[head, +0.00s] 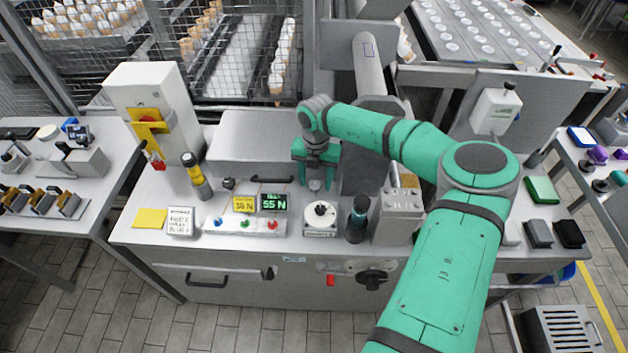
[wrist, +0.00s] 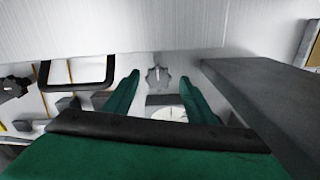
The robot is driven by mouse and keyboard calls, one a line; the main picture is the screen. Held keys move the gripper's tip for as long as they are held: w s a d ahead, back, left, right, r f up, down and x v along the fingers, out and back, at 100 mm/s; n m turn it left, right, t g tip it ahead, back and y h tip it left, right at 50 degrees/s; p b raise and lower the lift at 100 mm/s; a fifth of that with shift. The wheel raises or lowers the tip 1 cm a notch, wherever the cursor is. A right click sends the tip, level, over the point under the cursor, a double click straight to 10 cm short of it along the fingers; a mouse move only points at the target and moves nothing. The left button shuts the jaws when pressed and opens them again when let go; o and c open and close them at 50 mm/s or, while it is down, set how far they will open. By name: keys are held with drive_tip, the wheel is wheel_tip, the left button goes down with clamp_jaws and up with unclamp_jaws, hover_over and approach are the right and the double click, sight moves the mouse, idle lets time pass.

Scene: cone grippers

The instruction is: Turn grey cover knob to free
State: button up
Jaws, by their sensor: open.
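The grey cover knob (wrist: 157,76) is a small lobed knob with a pale pointer line, on the pale metal surface below the large cover (head: 255,140). In the wrist view it shows between and just beyond the fingertips of my gripper (wrist: 160,80). The fingers are open, one on each side, with visible gaps; I cannot tell how far they are from it in depth. In the head view my gripper (head: 316,178) points down at the cover's right end, just over the grey knob, which it mostly hides.
A black bar handle (head: 272,180) and a dark knob (head: 228,183) are left of my gripper. A white dial unit (head: 320,218) and a dark bottle-like cylinder (head: 357,220) stand in front. A dark grey block (wrist: 265,95) is close on the right.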

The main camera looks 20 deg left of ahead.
drive_tip(key=shift+a+f, duration=0.15)
drive_tip(key=c, duration=1)
drive_tip(key=shift+c, duration=0.2)
